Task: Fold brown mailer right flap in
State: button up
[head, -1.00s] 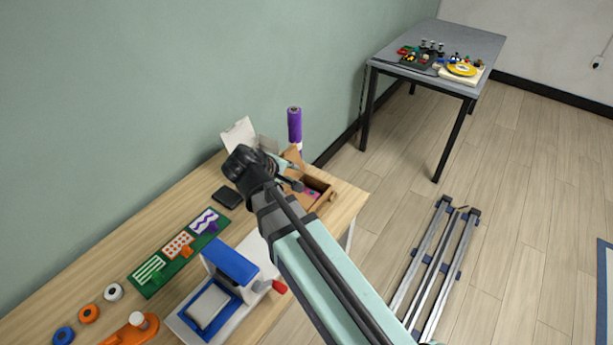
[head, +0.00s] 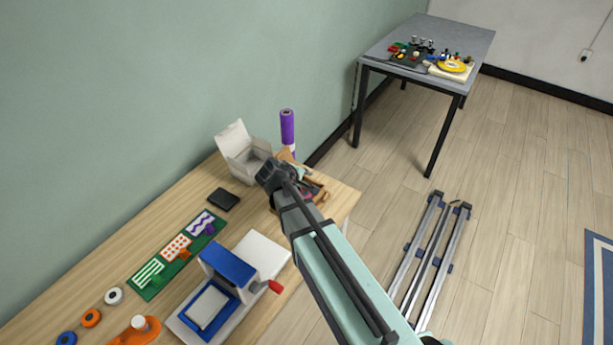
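The brown mailer (head: 322,197) stands open near the far right end of the wooden workbench. Its right edge and a raised brown flap (head: 285,154) at the back show; my arm covers much of the rest. Something pinkish shows inside it. My gripper (head: 304,175) is over the mailer, mostly hidden behind my dark wrist. I cannot see its fingertips clearly, nor whether it touches a flap. The right flap cannot be made out clearly.
An open white box (head: 242,155) stands left of the mailer, and a purple roll (head: 288,128) stands behind it. A black wallet-like item (head: 224,199), a green board (head: 178,252) and a blue-and-white press (head: 222,285) are on the bench (head: 120,247).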

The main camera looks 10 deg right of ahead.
jog(key=shift+x, duration=1)
grip_shut()
jog(key=shift+s+f+b, duration=0.1)
jog(key=shift+f+b, duration=0.3)
jog(key=shift+b, duration=0.55)
jog(key=h+b, duration=0.1)
jog(key=b, duration=0.2)
jog(key=t+b, duration=0.1)
jog(key=b, duration=0.2)
jog(key=f+t+h+b, duration=0.1)
jog(key=b, duration=0.2)
jog(key=shift+s+a+f+h+b, duration=0.1)
jog(key=shift+s+a+h+b, duration=0.15)
jog(key=shift+a+h+b, duration=0.05)
jog(key=shift+t+b, duration=0.5)
jog(key=shift+b, duration=0.25)
jog(key=shift+r+h, duration=0.3)
